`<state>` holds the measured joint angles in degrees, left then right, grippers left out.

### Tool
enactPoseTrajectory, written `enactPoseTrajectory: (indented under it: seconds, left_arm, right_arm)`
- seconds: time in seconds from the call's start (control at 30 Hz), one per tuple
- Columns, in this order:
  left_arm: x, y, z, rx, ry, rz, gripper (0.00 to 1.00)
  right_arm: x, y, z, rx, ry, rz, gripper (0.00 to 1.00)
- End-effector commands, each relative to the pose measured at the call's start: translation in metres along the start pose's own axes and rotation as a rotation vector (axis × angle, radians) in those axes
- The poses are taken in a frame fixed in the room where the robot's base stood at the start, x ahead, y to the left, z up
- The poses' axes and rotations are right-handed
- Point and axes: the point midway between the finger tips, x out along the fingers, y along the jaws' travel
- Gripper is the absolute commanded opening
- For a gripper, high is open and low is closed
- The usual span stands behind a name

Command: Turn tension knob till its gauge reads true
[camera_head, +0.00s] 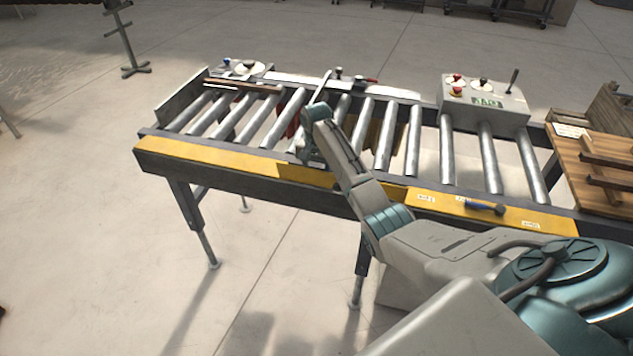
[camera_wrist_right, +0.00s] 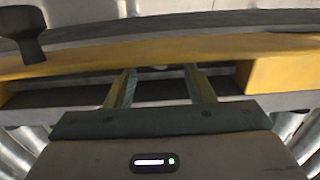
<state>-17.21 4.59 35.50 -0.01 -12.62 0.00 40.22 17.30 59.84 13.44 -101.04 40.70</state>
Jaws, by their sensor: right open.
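A roller conveyor with a yellow front rail (camera_head: 225,156) crosses the head view. Small knobs and pale dials (camera_head: 248,68) sit at its back left corner. A dark knob (camera_head: 338,73) and a red one (camera_head: 372,80) stand on the back rail. I cannot tell which is the tension knob, and no gauge reading is legible. My right gripper (camera_head: 313,155) is over the rollers near the front rail, its fingertips unclear there. In the right wrist view it is open and empty (camera_wrist_right: 160,80), fingers apart before a yellow rail (camera_wrist_right: 190,48). A dark knob-like part (camera_wrist_right: 24,32) is at upper left.
A grey control box (camera_head: 485,103) with red buttons, a black knob and a lever stands at the back right. Wooden pieces (camera_head: 608,150) are at the far right. Open floor lies left and in front.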

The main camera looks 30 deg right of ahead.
Motion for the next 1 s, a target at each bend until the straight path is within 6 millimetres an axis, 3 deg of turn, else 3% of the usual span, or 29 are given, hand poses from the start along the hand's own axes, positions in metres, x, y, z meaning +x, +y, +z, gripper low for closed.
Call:
enactPoseTrajectory:
  seconds: [0.2, 0.4, 1.0]
  left_arm:
    - [0.020, 0.002, 0.002, 0.000, 0.000, 0.000, 0.48]
    - [0.026, 0.002, 0.002, 0.000, 0.001, 0.000, 0.48]
    - [0.026, 0.002, 0.002, 0.000, 0.001, 0.000, 0.48]
  right_arm:
    - [-0.041, 0.000, -0.001, 0.001, 0.004, -0.001, 0.48]
    - [-0.064, 0.000, 0.000, 0.001, 0.002, 0.000, 0.48]
    - [-0.068, 0.000, 0.000, 0.001, 0.003, 0.000, 0.48]
